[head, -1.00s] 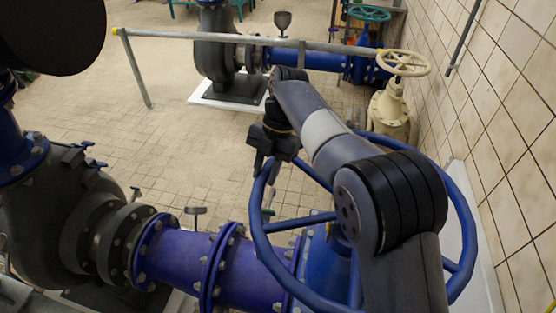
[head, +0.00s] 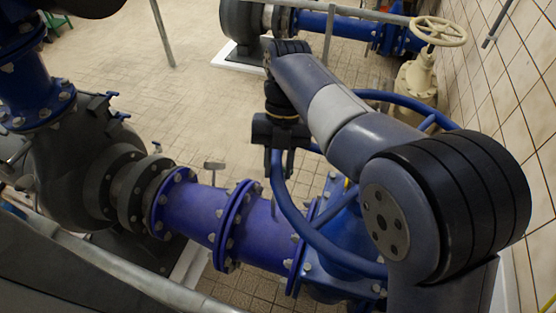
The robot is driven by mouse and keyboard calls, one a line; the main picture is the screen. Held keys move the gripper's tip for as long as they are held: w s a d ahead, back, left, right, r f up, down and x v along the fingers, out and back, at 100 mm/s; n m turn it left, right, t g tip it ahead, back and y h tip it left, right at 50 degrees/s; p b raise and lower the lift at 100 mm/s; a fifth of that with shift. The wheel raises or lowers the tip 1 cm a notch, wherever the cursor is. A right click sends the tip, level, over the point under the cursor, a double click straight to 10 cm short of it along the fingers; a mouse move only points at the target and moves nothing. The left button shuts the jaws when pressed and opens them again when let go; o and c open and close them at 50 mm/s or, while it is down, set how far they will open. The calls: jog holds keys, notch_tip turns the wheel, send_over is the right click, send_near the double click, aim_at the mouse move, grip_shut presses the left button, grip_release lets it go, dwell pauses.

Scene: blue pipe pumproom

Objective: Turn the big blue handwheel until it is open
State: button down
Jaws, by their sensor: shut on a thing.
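The big blue handwheel (head: 293,214) is right of the middle in the head view, mounted above a blue valve body (head: 338,262). Its rim and spokes show, but my arm hides much of its middle and right side. My gripper (head: 279,160) is at the left part of the rim, pointing down. Its dark fingers are shut on the rim, though the exact contact is small and partly hidden.
A purple-blue flanged pipe (head: 207,211) runs left from the valve to a dark pump (head: 75,165). A cream handwheel (head: 438,31) stands behind, near the tiled wall (head: 500,90). A grey rail (head: 130,275) crosses the lower left. Tiled floor (head: 130,65) is open beyond.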

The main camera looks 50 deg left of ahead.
jog(key=shift+s+d+f, duration=0.15)
jog(key=shift+d, duration=0.1)
jog(key=c, duration=1.5)
grip_release()
jog(key=shift+c, duration=0.2)
jog(key=shift+o, duration=0.8)
jog(key=shift+s+d, duration=0.15)
jog(key=shift+o, duration=1.3)
jog(key=shift+r, duration=0.2)
jog(key=p+v, duration=0.2)
jog(key=v, duration=0.7)
jog(key=shift+r, duration=0.25)
jog(key=shift+w+a+r+p, duration=0.4)
jog(key=shift+r+p, duration=0.1)
jog(key=shift+p, duration=0.55)
